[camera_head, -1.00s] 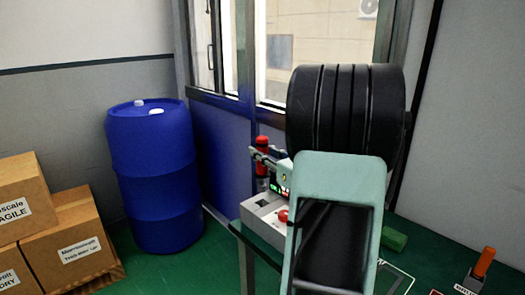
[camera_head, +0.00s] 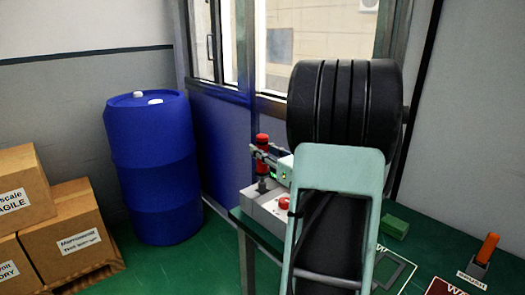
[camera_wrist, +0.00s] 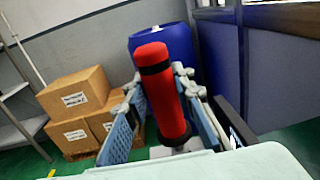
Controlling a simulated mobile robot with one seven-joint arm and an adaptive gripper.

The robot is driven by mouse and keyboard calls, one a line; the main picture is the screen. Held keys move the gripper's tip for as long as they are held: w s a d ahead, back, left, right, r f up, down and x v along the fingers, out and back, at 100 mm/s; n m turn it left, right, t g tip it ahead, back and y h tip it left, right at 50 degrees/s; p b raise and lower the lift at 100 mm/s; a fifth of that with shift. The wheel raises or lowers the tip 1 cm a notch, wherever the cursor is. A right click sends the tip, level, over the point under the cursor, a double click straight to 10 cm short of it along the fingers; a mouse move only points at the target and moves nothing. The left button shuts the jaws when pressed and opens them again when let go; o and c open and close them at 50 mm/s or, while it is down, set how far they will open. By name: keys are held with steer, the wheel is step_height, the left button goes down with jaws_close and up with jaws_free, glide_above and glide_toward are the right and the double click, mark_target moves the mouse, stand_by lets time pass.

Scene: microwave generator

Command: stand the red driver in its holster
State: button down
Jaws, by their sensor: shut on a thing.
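The red driver, a red handle with a black band, stands about upright between my gripper's fingers in the wrist view (camera_wrist: 165,92). My gripper (camera_wrist: 157,108) is shut on it, with a blue-padded finger on each side. In the head view the driver's red top (camera_head: 262,139) shows above the gripper fingers, left of my wrist. Its dark lower end is just above or against a light grey unit (camera_head: 262,206) at the table's left edge. I cannot tell whether they touch. I cannot clearly identify the driver's holster; my arm hides part of the table.
The grey unit has a red button (camera_head: 283,203). A green block (camera_head: 395,227) lies right of my arm. An orange-handled tool (camera_head: 487,248) stands in a labelled holder (camera_head: 474,273) at the right. A blue barrel (camera_head: 153,165) and cardboard boxes (camera_head: 77,240) are on the floor at left.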

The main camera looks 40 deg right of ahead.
mark_target(266, 171)
steer(key=shift+f, duration=0.1)
stand_by(0.5)
steer(key=shift+f+b, duration=2.2)
steer(key=shift+f, duration=0.35)
steer(key=shift+f+b, duration=0.35)
steer(key=shift+b, duration=0.2)
steer(key=c, duration=1.6)
jaws_free()
steer(key=shift+f, duration=0.1)
